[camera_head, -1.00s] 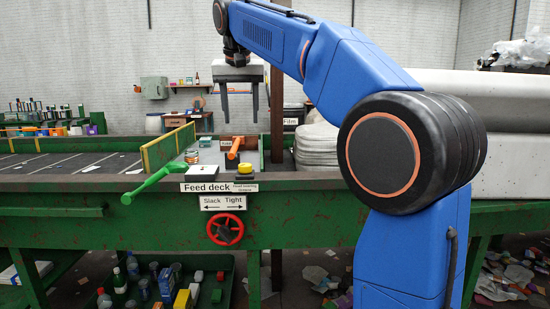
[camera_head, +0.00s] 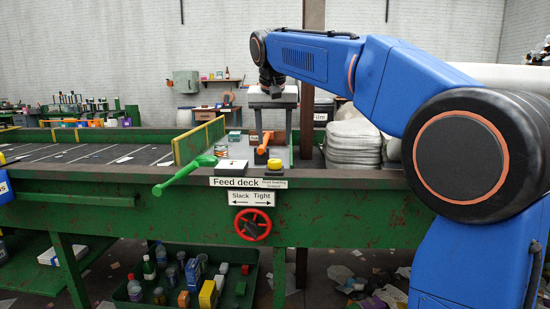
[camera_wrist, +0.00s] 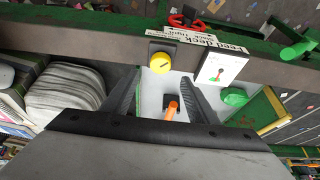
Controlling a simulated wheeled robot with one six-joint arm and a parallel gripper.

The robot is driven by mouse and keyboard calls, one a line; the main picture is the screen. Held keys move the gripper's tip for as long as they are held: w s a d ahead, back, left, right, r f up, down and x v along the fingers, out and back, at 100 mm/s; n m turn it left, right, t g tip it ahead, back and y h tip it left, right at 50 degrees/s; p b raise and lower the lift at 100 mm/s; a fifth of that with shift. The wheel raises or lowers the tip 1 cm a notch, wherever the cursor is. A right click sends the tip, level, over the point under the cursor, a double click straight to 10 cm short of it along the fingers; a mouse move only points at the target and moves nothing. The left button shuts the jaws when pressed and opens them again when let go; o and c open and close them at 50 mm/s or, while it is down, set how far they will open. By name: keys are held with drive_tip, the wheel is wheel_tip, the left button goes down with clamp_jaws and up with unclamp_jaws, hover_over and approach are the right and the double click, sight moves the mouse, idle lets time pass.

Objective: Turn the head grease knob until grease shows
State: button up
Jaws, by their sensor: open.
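The grease knob is a round yellow knob (camera_head: 274,164) on a dark base at the deck's front edge, behind a small white label (camera_head: 274,184). In the wrist view the yellow knob (camera_wrist: 160,63) has a dark mark on its top. No grease can be made out. My gripper (camera_head: 272,146) hangs fingers down above the deck, behind the knob. It is open and empty. In the wrist view the knob lies just beyond the fingertips (camera_wrist: 160,78), and I see no contact.
An orange lever (camera_head: 265,143) stands behind the knob and shows between my fingers in the wrist view. A green lever (camera_head: 185,175) is to the left. A red handwheel (camera_head: 252,224) is on the front below. A green rail with yellow posts (camera_head: 198,140) bounds the left.

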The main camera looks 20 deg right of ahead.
sight(275, 160)
drive_tip(key=x, duration=0.8)
drive_tip(key=shift+w+f, duration=0.1)
drive_tip(key=shift+f, duration=0.05)
drive_tip(key=c, duration=1)
